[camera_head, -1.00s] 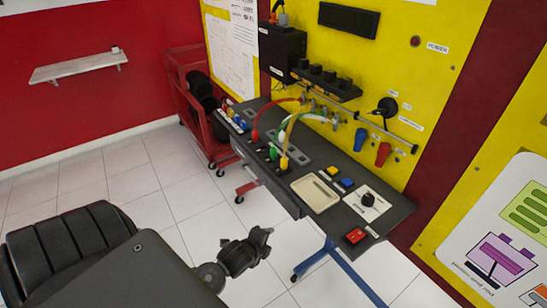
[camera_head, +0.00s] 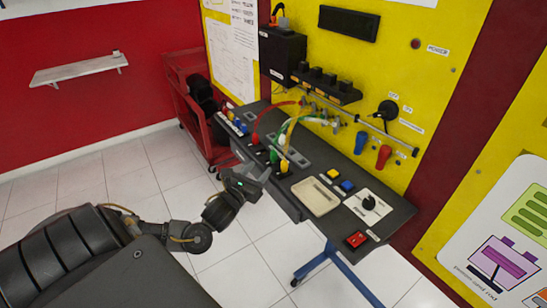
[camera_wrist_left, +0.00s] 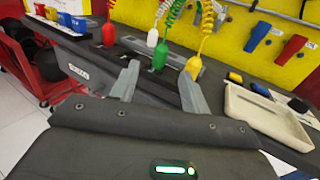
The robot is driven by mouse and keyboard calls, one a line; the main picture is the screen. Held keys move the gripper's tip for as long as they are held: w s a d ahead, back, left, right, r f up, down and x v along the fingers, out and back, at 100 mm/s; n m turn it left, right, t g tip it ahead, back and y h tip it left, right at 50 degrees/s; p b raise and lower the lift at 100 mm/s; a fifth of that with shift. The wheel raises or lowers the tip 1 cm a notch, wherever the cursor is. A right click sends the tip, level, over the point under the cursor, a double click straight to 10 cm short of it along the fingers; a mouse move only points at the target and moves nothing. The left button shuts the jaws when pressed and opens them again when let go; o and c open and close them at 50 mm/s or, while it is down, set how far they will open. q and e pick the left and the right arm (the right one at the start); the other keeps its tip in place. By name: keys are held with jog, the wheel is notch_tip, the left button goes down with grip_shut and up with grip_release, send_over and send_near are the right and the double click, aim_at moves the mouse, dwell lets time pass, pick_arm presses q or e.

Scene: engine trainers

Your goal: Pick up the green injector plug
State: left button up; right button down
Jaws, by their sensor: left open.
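The green injector plug (camera_wrist_left: 160,57) stands upright on the dark bench, with a green coiled cord rising from it. It also shows in the head view (camera_head: 274,156). A yellow plug (camera_wrist_left: 193,68) is just to its right, and a white plug (camera_wrist_left: 152,39) and a red plug (camera_wrist_left: 109,35) are to its left. My left gripper (camera_head: 263,175) is at the bench's front edge, short of the plugs. In the left wrist view its fingers (camera_wrist_left: 161,82) are apart and empty, with the green plug beyond and between them. My right gripper is not in view.
A beige tray (camera_wrist_left: 268,114) lies on the bench to the right of the plugs. Blue and red handles (camera_head: 383,156) hang on the yellow wall panel. A red cart (camera_head: 190,85) stands beyond the bench's left end. Coiled cords arch above the plugs.

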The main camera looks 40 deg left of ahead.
aim_at(272, 155)
pick_arm(q)
jog(key=w, duration=0.5)
jog(key=shift+a+p, duration=0.3)
jog(key=shift+a, duration=0.1)
jog(key=shift+w+r, duration=0.1)
jog(key=shift+w, duration=0.15)
jog(key=w, duration=0.1)
jog(key=w+p, duration=0.1)
jog(key=w, duration=0.1)
jog(key=shift+w+a, duration=0.25)
jog(key=shift+w, duration=0.1)
jog(key=shift+w+a+f+p, duration=0.2)
jog(key=shift+w+p, duration=0.1)
jog(key=shift+w, duration=0.25)
grip_shut()
jog(key=shift+r, duration=0.1)
